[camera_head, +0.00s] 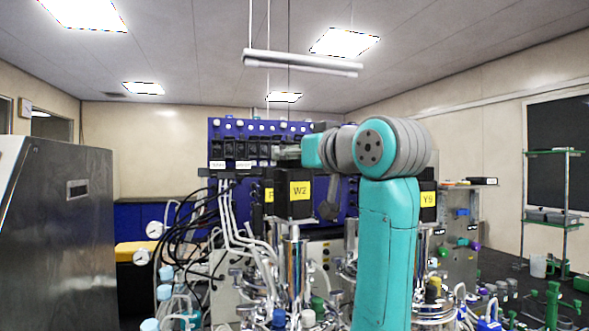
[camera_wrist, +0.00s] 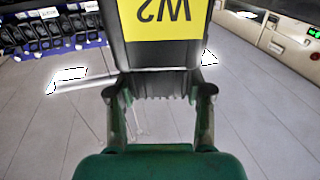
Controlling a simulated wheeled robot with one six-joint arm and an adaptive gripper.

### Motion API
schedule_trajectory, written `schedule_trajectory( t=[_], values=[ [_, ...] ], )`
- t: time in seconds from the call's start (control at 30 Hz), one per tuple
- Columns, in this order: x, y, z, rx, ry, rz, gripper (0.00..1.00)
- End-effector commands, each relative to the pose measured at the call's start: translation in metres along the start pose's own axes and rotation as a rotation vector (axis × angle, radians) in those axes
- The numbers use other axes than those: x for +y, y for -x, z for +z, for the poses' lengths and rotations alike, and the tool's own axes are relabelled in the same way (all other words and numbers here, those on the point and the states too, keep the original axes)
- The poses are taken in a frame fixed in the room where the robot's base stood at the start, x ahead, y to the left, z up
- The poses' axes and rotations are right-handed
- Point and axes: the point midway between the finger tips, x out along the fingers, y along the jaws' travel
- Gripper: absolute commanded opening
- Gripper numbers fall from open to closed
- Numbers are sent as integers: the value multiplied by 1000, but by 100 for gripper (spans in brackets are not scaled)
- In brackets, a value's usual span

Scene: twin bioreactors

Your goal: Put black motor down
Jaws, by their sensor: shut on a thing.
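The black motor (camera_head: 293,207) with the yellow W2 label is in the middle of the head view, upright, directly above a shiny steel column (camera_head: 293,246) of the bioreactor. Whether it rests on the column or hangs just over it I cannot tell. In the wrist view the motor (camera_wrist: 165,50) fills the top middle, its label upside down. My gripper (camera_wrist: 160,95) is shut on the motor, one finger at each side. In the head view my gripper (camera_head: 328,205) is partly hidden at the motor's right side.
A second black motor with a Y9 label (camera_head: 428,200) stands right, partly behind my teal arm. Another yellow label (camera_head: 268,195) shows behind the W2 motor. Cables and tubes (camera_head: 228,215) crowd the left. A steel cabinet (camera_head: 60,230) stands far left and a blue rack (camera_head: 255,140) behind.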

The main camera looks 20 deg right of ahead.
Motion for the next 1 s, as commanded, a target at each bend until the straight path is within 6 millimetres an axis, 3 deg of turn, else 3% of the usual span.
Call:
schedule_trajectory(
  t=[0.2, 0.6, 0.63, 0.7, 1.0],
  values=[
    [0, 0, 24, 1, 0, 0, 0],
    [0, 1, 28, 3, 0, 0, 0],
    [0, 0, 29, -1, 0, 0, 58],
    [0, 0, 29, -1, 0, 0, 76],
    [0, 0, 28, 0, 0, 0, 76]
  ],
)
